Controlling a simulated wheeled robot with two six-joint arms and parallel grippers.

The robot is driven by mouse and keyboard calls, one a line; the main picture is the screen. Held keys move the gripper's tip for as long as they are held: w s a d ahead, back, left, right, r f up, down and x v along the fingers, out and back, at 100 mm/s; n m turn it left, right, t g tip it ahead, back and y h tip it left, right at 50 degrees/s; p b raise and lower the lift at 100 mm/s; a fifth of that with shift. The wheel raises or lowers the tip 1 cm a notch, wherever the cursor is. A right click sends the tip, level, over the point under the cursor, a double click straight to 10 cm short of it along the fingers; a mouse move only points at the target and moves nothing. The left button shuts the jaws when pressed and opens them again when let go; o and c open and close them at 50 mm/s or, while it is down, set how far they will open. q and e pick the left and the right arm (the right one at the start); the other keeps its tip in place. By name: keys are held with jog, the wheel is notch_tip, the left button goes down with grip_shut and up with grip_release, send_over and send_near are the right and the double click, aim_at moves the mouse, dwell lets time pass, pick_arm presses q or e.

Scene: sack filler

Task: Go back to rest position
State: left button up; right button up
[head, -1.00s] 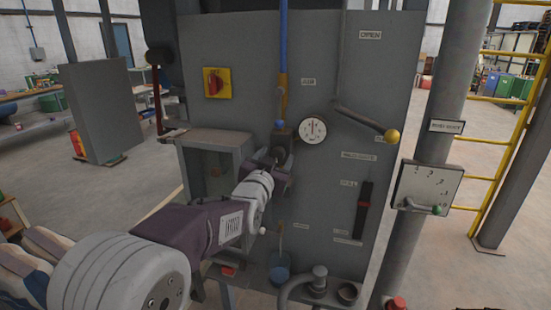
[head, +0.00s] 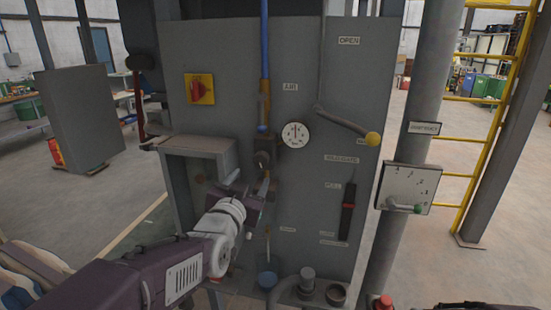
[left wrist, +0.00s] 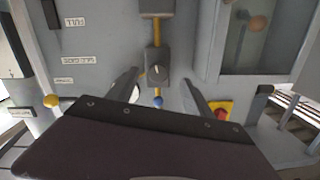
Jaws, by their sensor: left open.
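My left gripper (head: 252,190) is in front of the grey machine panel (head: 320,100), just below the small valve (head: 264,150) on the vertical pipe (head: 265,60). Its fingers are apart with nothing between them. In the left wrist view the open fingers (left wrist: 160,92) stand on either side of the yellow-banded pipe, with the valve (left wrist: 157,72) beyond them; I see no contact. My right gripper cannot be made out; only a dark shape shows at the bottom right edge of the head view.
A lever with a yellow knob (head: 373,138), a gauge (head: 295,134) and a red-yellow switch (head: 200,89) are on the panel. A grey ledge (head: 197,143) stands left of the valve. A post (head: 420,120) carries a white lever box (head: 408,188). Open floor lies right.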

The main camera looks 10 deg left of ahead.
pick_arm(q)
jog(key=s+f+g+p, duration=0.35)
jog(key=f+g, duration=0.35)
jog(key=f, duration=0.7)
jog(key=s+f+n+g, duration=0.1)
jog(key=s+f+g, duration=0.3)
jog(key=s, duration=0.5)
jog(key=s+f+n+g, duration=0.1)
jog(key=s+f+g, duration=0.4)
jog(key=s+f, duration=0.3)
jog(key=shift+s+n, duration=0.4)
jog(key=shift+s, duration=0.7)
pick_arm(e)
notch_tip(320, 180, up, 6)
jog(key=shift+f, duration=0.1)
